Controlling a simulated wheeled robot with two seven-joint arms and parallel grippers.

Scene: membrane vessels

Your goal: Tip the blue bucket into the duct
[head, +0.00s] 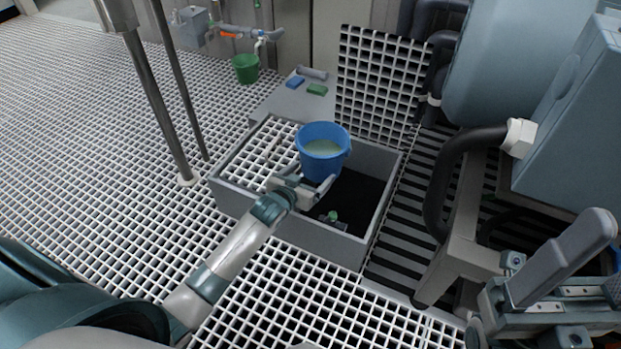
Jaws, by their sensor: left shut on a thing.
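The blue bucket (322,161) is near the middle of the head view, over the open duct (371,232). It looks upright, and pale greenish liquid shows inside it. My left gripper (318,190) is shut on the bucket's near lower side; the exact contact is partly hidden. The duct is a grey-walled rectangular opening with a dark inside. A small green-topped thing (333,215) shows near its front wall.
A raised grating panel (377,85) stands behind the duct, and another grating (262,150) covers its left part. Blue (295,82) and green (317,89) blocks lie behind. A green bucket (246,68) stands farther back. Metal posts (160,105) are left; thick pipes (446,180) are right.

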